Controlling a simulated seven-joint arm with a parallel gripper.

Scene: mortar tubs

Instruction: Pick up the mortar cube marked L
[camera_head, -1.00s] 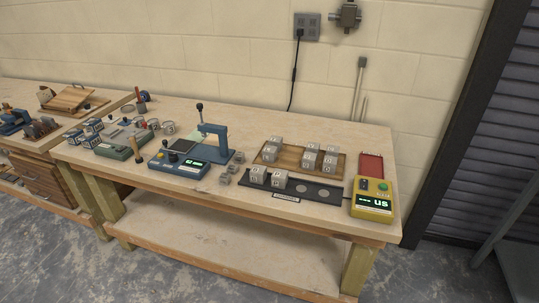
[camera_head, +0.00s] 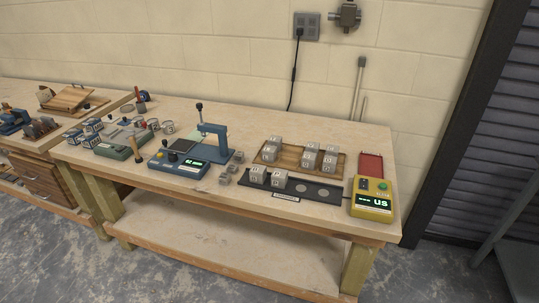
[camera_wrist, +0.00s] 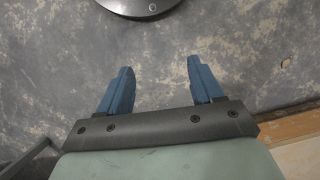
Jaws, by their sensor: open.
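Several grey mortar cubes with small markings sit on the bench. Some cubes (camera_head: 310,159) stand on a wooden tray (camera_head: 268,164), and two cubes (camera_head: 257,175) stand on the left part of a black strip (camera_head: 323,194) in front of it. Smaller grey cubes (camera_head: 232,168) lie left of the strip. The letters are too small to read, so I cannot tell which cube is marked L. My gripper (camera_wrist: 160,82) shows only in the wrist view. Its two blue fingers are apart and empty, above the grey floor, with no cube between or near them.
A yellow meter (camera_head: 372,206) stands at the bench's right end, before a red tray (camera_head: 371,167). A blue device with an upright frame (camera_head: 214,143) stands left of the cubes. Tubs (camera_head: 168,127) and tools fill the left. The front right bench top is fairly clear.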

